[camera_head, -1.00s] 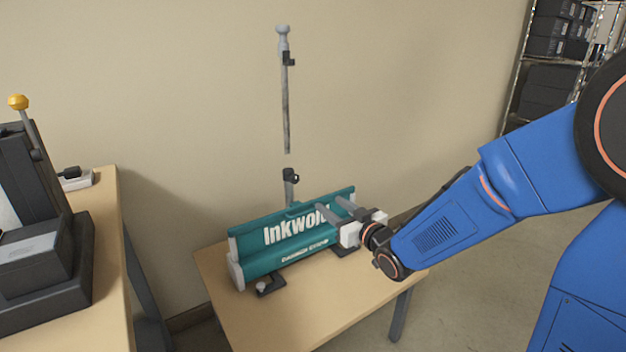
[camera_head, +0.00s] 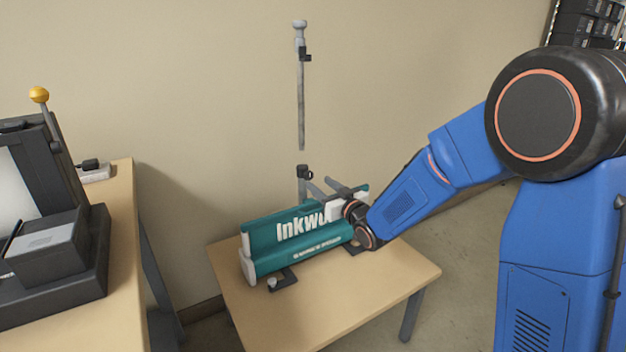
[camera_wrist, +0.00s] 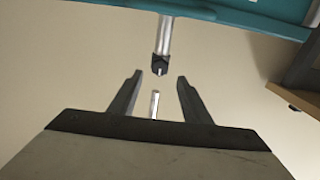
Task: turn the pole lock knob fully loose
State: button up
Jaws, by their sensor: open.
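A teal Inkwolf banner base (camera_head: 290,243) stands on a small wooden table. A short grey lower pole (camera_head: 303,189) rises behind it, topped by a black collar with the lock knob (camera_head: 305,172). The collar also shows in the wrist view (camera_wrist: 160,64), beyond my fingertips. A longer grey upper pole (camera_head: 301,100) with a black clip stands above, with a visible gap between the two. My gripper (camera_head: 318,182) is open and empty, just right of and slightly below the collar, apart from it. In the wrist view, my gripper (camera_wrist: 158,74) has the collar between and beyond its fingertips.
The wooden table (camera_head: 340,300) has free room in front of the base. A black foot (camera_head: 283,281) juts out at its front. At left, another table (camera_head: 120,220) carries a dark machine (camera_head: 60,255) with a yellow-knobbed lever (camera_head: 39,95). A wall is close behind.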

aim_at(310, 176)
jog(key=shift+x, duration=2.75)
jog(key=c, duration=1)
